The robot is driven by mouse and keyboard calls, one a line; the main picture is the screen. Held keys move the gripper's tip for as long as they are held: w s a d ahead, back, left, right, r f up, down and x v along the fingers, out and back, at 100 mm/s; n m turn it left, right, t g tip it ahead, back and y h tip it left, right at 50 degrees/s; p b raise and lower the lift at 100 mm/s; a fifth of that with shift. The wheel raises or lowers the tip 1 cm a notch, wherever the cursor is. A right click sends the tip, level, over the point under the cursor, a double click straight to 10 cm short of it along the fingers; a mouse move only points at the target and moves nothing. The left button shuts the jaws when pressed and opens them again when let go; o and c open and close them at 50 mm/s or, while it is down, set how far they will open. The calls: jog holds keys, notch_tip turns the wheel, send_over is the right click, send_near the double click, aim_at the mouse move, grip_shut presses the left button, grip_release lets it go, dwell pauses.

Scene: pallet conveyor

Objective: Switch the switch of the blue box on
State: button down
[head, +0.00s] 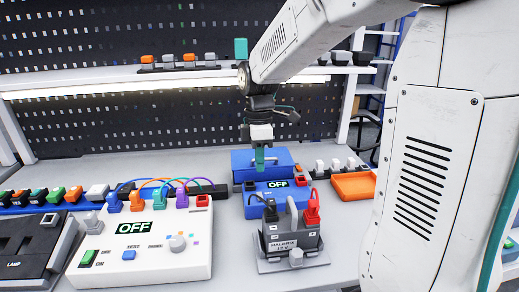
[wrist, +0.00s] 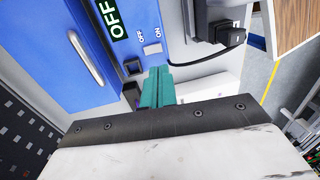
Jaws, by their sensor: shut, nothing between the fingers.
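The blue box (head: 275,201) stands on the table near the middle of the head view, its display (head: 278,184) reading OFF. The OFF display (wrist: 113,18) also shows in the wrist view, beside small OFF and ON labels. A small white switch piece (wrist: 152,49) sits by the ON label. A dark square part (wrist: 133,67) lies to its left. My gripper (head: 259,160) is shut and empty, over the rear of the box. In the wrist view its teal fingers (wrist: 157,88) are together just below the white piece in the picture. I cannot tell whether they touch the panel.
A battery block (head: 293,240) with black and red clamps stands in front of the blue box. A white box (head: 150,240) reading OFF, with plugged cables, stands to the left. An orange tray (head: 354,186) lies to the right. A shelf (head: 170,82) runs behind.

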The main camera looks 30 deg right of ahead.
aim_at(261, 197)
jog(key=f, duration=0.5)
jog(key=s+f, duration=0.1)
jog(key=f, duration=0.2)
jog(key=shift+a, duration=0.2)
jog(key=shift+d+f, duration=0.1)
jog(key=shift+d, duration=0.1)
jog(key=shift+a+f, duration=0.1)
jog(key=shift+a, duration=0.2)
jog(key=shift+d, duration=0.15)
jog(key=shift+w+d+r, duration=0.2)
jog(key=shift+w+d, duration=0.1)
jog(key=shift+w, duration=0.4)
jog(key=shift+r, duration=0.1)
notch_tip(261, 197, up, 14)
jog(key=w, duration=0.1)
jog(key=shift+w+d, duration=0.3)
